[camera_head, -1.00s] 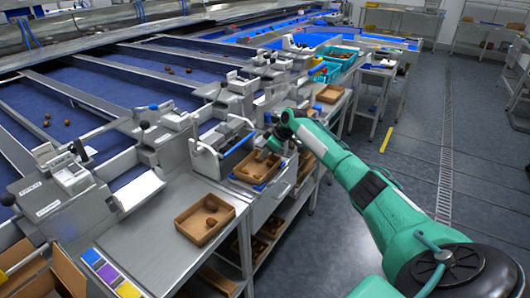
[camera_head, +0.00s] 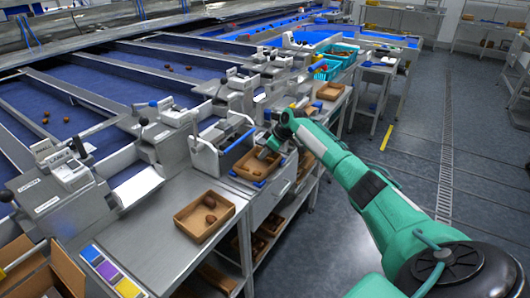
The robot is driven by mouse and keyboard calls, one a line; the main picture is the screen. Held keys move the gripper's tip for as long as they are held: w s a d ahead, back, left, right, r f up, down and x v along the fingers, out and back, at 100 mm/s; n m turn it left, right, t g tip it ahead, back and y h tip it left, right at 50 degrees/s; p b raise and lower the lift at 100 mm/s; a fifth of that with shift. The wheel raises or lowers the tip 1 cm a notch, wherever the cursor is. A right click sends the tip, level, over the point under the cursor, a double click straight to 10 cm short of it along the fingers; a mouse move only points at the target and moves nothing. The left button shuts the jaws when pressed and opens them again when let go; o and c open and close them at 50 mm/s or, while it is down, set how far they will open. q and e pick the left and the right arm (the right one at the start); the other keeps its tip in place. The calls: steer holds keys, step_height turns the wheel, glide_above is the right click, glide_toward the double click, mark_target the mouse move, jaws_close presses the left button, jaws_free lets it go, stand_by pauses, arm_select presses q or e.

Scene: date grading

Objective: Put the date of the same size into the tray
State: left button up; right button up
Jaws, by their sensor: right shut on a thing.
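My right gripper (camera_head: 264,153) reaches in from the right and points down over a brown wooden tray (camera_head: 242,169) on the metal bench. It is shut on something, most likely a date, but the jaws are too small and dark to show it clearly. Whether the held thing touches the tray floor cannot be told. A nearer wooden tray (camera_head: 183,222) holds two brown dates, one (camera_head: 210,202) behind the other (camera_head: 211,218). My left gripper is not in view.
Blue sorting belts (camera_head: 75,110) with a few scattered dates run along the left. Grey machine units line the bench edge. Another wooden tray (camera_head: 329,91) and teal crates (camera_head: 326,70) stand farther back. A cardboard box (camera_head: 62,270) is at the lower left. The floor at right is clear.

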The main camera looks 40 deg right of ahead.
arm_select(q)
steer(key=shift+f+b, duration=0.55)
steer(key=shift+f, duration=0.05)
arm_select(e)
steer(key=shift+f, duration=0.95)
steer(key=o, duration=0.7)
steer(key=shift+o, duration=0.2)
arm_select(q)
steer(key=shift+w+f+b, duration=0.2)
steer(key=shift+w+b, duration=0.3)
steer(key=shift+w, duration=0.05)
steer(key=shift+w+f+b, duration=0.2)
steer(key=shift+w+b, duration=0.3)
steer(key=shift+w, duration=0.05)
arm_select(e)
steer(key=v, duration=1.4)
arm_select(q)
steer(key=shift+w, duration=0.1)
arm_select(e)
steer(key=shift+f, duration=0.1)
